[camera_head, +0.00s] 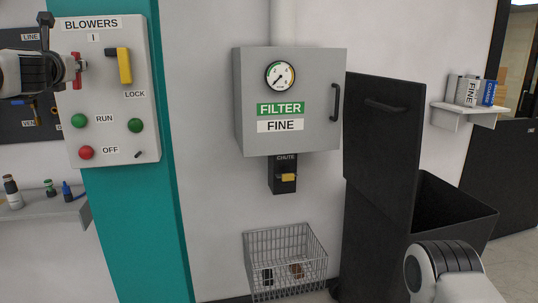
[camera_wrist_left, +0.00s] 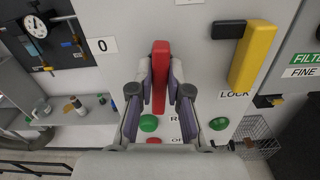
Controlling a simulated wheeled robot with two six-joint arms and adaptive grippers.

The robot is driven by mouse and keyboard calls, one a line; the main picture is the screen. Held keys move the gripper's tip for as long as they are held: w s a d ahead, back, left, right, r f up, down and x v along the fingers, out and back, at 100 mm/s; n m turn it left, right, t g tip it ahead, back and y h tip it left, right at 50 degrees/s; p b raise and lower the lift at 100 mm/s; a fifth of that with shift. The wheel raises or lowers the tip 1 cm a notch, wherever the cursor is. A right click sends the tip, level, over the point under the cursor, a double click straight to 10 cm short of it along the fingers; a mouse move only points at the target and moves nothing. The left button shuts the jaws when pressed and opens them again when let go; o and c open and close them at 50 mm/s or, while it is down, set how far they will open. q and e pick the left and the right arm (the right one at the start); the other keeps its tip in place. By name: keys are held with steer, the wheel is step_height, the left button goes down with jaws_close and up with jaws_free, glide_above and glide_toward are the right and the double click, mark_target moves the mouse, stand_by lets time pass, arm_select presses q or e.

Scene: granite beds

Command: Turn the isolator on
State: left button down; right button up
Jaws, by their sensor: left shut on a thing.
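The isolator's red handle (camera_wrist_left: 160,68) is on the grey blowers panel (camera_head: 112,95). It stands upright in the left wrist view, with a "0" label (camera_wrist_left: 101,45) to its left. In the head view the handle (camera_head: 77,70) shows only in part behind my gripper, and an "I" label (camera_head: 94,38) is above it to the right. My left gripper (camera_wrist_left: 160,90) is shut on the red handle, one finger on each side. My right gripper is out of view.
A yellow lock lever (camera_head: 125,66) is close to the right of the red handle. Green (camera_head: 136,125) and red (camera_head: 86,153) buttons are below. A shelf (camera_head: 45,212) with small items is lower left. The filter box (camera_head: 290,125) and black bin (camera_head: 380,150) are to the right.

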arm_select(q)
steer(key=c, duration=1.2)
jaws_free()
steer(key=shift+o, duration=0.2)
steer(key=b+v, duration=0.2)
steer(key=v, duration=0.4)
steer(key=shift+b, duration=0.35)
steer(key=shift+w, duration=0.1)
